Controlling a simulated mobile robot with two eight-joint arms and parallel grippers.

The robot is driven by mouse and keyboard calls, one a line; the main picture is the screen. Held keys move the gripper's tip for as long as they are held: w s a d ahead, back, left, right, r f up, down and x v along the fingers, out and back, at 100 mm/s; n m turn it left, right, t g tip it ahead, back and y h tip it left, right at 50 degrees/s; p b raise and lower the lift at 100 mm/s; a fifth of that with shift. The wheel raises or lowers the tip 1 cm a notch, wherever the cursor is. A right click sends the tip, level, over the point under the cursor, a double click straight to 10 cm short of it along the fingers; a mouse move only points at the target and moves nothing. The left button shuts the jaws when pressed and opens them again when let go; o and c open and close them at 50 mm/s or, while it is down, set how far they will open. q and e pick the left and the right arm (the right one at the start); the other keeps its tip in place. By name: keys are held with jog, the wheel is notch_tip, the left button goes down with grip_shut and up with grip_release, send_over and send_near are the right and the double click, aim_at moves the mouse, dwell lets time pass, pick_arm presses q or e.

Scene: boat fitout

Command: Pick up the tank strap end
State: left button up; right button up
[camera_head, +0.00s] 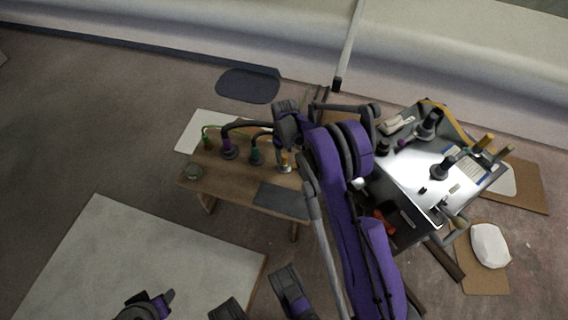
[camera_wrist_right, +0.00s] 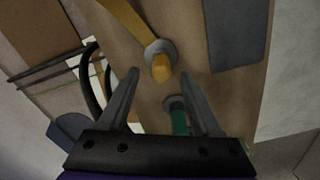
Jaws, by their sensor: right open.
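A yellow strap end (camera_wrist_right: 161,68), which I take to be the tank strap end, stands in a round grey holder on the wooden bench, with its yellow strap (camera_wrist_right: 128,22) running to the upper left. In the head view the yellow end (camera_head: 285,158) is near the bench's right side. My right gripper (camera_wrist_right: 158,77) is open, its fingertips pointing at the bench on either side of the yellow end's line; nothing is held. In the head view the right gripper (camera_head: 285,130) is above the bench, partly hiding it. Dark and purple parts of mine show at the bottom edge; the left jaws are unclear.
A green-ended fitting (camera_wrist_right: 179,118) stands close to the yellow end, between the fingers. Other holders with dark hoses (camera_head: 229,150) line the wooden bench (camera_head: 225,188). A grey mat (camera_head: 281,199) lies at its front. A cluttered metal-topped cart (camera_head: 413,165) stands right.

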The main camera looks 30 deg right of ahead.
aim_at(284, 161)
notch_tip(284, 161, down, 4)
jog(key=shift+f+b, duration=0.15)
jog(key=shift+b, duration=0.45)
jog(key=shift+s, duration=0.1)
jog(key=shift+c, duration=0.2)
grip_shut()
